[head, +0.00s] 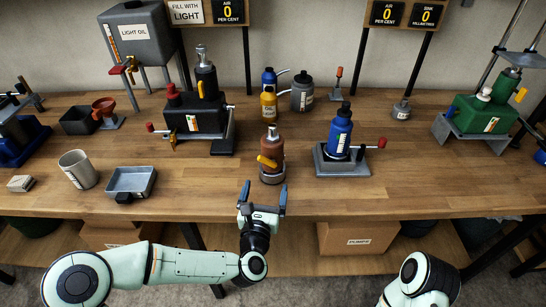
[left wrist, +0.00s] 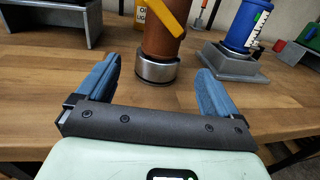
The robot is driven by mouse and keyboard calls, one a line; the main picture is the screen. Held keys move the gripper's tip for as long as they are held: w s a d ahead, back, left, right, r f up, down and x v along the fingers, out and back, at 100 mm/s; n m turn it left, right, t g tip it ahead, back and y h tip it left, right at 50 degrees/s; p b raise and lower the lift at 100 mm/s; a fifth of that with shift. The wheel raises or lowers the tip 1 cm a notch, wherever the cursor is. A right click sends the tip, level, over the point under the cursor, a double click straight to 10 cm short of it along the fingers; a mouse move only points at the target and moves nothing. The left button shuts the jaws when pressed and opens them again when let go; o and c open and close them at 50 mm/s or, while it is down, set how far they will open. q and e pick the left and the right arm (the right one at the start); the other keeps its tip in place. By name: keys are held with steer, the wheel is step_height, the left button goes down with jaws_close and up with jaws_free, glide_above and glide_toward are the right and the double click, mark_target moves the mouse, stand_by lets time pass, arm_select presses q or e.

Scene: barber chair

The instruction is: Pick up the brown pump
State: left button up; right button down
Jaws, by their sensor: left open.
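The brown pump (head: 271,152) stands upright on the wooden table near its front edge, with a yellow lever on its side and a silver top. In the left wrist view its brown body (left wrist: 160,40) and metal base ring (left wrist: 157,68) show between and beyond my fingertips; its top is cut off. My left gripper (head: 263,190) is open, with blue fingers, just in front of the pump. In the left wrist view the open gripper (left wrist: 160,75) has nothing between its fingers. My right arm shows at the lower right of the head view, but its gripper is not visible.
A blue pump (head: 339,135) on a grey stand is close to the right. A black pump unit (head: 195,118) stands behind left, and a grey tray (head: 131,182) lies left. Yellow (head: 268,104) and grey (head: 302,95) bottles stand behind. The tabletop directly around the brown pump is clear.

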mark_target(271, 169)
arm_select(q)
steer(key=w, duration=0.3)
steer(key=w+d+p, duration=0.1)
steer(key=w, duration=0.5)
steer(key=shift+w+d+f, duration=0.15)
steer(key=shift+w+d, duration=0.1)
steer(key=shift+d, duration=0.1)
jaws_close()
steer(key=shift+r, duration=0.25)
